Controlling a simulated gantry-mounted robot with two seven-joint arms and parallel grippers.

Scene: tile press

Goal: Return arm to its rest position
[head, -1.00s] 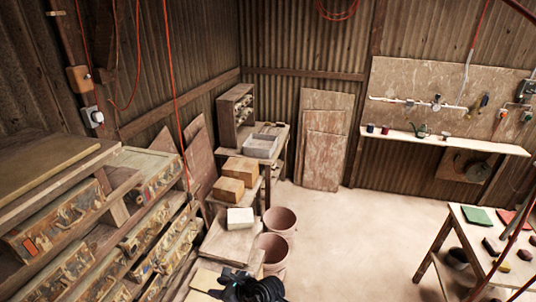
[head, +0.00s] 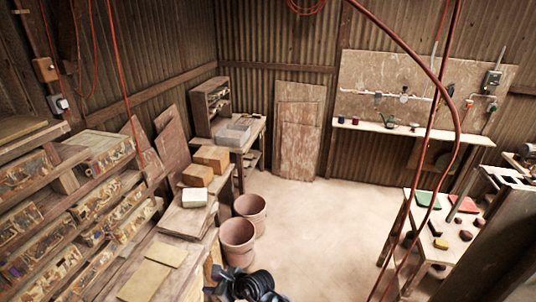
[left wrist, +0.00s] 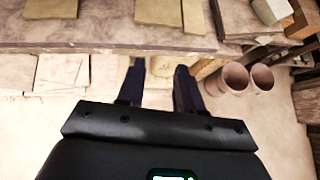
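My left gripper (head: 226,284) shows at the bottom edge of the head view, dark and partly cut off by the frame. In the left wrist view my left gripper (left wrist: 160,75) has its two dark fingers spread apart with nothing between them. It points towards the edge of a wooden bench (left wrist: 110,38) with flat tan tiles on it. My right gripper is in neither view.
Two terracotta pots (head: 237,241) stand on the floor beside the bench. A table (head: 425,262) with coloured pieces stands at right. Red hoses (head: 437,100) hang across the right side. The middle floor (head: 310,225) is clear.

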